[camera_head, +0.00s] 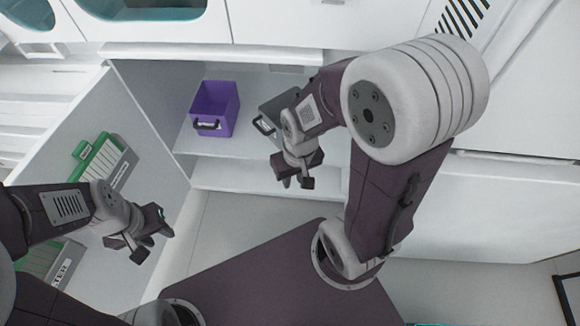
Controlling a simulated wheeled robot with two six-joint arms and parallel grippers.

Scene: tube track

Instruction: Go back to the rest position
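My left gripper (156,247) is at the lower left, in front of the inner face of an open cabinet door. Its jaws are small and dark here, with nothing seen in them; the two fingers look spread apart. My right gripper (296,184) hangs near the middle, in front of the open cabinet's shelves. Its two fingertips show with a gap between them and nothing in it. My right arm bends in from the right and covers part of the cabinet.
A purple bin (222,103) with a dark handle stands on the cabinet shelf (230,145). A grey bin (268,122) stands right of it, partly hidden by my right arm. The open cabinet door (150,150) at left carries green-and-white holders (100,160). White floor shows below the cabinet.

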